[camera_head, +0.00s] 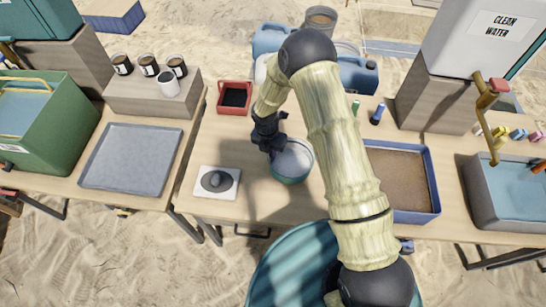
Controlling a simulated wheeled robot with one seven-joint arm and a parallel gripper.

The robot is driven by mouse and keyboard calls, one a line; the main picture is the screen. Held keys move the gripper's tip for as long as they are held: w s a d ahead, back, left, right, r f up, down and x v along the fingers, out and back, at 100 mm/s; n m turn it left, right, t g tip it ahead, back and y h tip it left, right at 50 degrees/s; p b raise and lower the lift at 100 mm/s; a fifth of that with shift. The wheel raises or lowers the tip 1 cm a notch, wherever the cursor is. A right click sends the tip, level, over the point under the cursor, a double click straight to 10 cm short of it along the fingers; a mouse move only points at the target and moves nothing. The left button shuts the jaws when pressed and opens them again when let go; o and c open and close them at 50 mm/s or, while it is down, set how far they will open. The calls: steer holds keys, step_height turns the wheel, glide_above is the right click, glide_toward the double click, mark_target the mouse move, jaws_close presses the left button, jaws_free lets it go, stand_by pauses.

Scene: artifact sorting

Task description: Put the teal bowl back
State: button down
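The teal bowl (291,160) is on the middle wooden table, upright, with a pale grey inside. My gripper (272,150) is at the bowl's upper left rim, pointing down. Its dark fingers overlap the rim in the picture. I cannot tell whether they are closed on it or only beside it. My arm hides part of the table behind and to the right of the bowl.
Left of the bowl lies a white square with a grey round piece (217,181). A red tray (235,97) stands behind. A blue-rimmed sand tray (437,205) is to the right. An empty grey tray (130,157) lies on the left table. The front middle table is clear.

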steer(key=shift+s+f, duration=0.15)
steer(key=shift+f, duration=1.7)
steer(key=shift+f, duration=0.2)
steer(key=c, duration=1.7)
jaws_free()
steer(key=shift+r, duration=0.1)
steer(key=r, duration=0.8)
steer(key=a+r+b, duration=0.1)
steer(key=r, duration=0.3)
steer(key=shift+w+r, duration=0.1)
steer(key=shift+w, duration=0.2)
